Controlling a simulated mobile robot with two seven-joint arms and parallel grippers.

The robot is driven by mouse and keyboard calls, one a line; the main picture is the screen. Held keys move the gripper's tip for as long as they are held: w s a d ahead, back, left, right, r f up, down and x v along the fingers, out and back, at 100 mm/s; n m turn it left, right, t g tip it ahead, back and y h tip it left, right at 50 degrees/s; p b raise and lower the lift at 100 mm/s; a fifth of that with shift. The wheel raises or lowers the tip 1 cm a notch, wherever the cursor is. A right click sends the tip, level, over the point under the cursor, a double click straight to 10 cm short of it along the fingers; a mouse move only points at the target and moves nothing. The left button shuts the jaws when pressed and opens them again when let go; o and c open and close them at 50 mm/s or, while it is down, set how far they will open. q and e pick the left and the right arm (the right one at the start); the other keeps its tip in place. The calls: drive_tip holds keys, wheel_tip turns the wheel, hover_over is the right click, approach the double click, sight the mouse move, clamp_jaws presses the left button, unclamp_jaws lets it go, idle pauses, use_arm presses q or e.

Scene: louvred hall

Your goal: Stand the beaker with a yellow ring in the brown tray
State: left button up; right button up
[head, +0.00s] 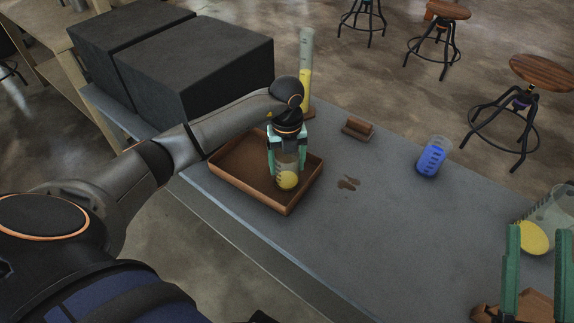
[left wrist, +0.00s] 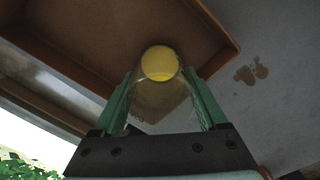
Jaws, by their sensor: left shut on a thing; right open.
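The brown tray (head: 232,176) lies on the grey table, and its rim shows in the left wrist view (left wrist: 215,62). My left gripper (head: 287,172) is shut on a clear beaker (head: 286,160), with one green finger on each side. The beaker is roughly upright over the right part of the tray, with yellow showing at its lower end. In the left wrist view the beaker (left wrist: 158,98) sits between the fingers, its far end yellow. I cannot tell whether its base touches the tray floor. My right gripper (head: 537,238) is open at the lower right.
A tall cylinder (head: 306,75) with yellow liquid stands behind the tray. A brown block (head: 358,128), a dark stain (head: 348,183) and a blue beaker (head: 432,158) lie to the right. A large clear vessel (head: 556,215) is near my right gripper. Black boxes (head: 195,70) stand behind.

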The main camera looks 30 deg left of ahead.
use_arm(q)
drive_tip(key=shift+f, duration=0.1)
use_arm(e)
drive_tip(key=shift+s+r+y, duration=0.1)
drive_tip(key=shift+r+y, duration=0.15)
drive_tip(key=shift+y, duration=0.05)
use_arm(q)
drive_tip(key=shift+f, duration=0.1)
drive_tip(key=o, duration=1.4)
use_arm(e)
drive_tip(key=shift+s+r+n, duration=0.15)
drive_tip(key=shift+r+n, duration=0.05)
drive_tip(key=shift+n, duration=0.1)
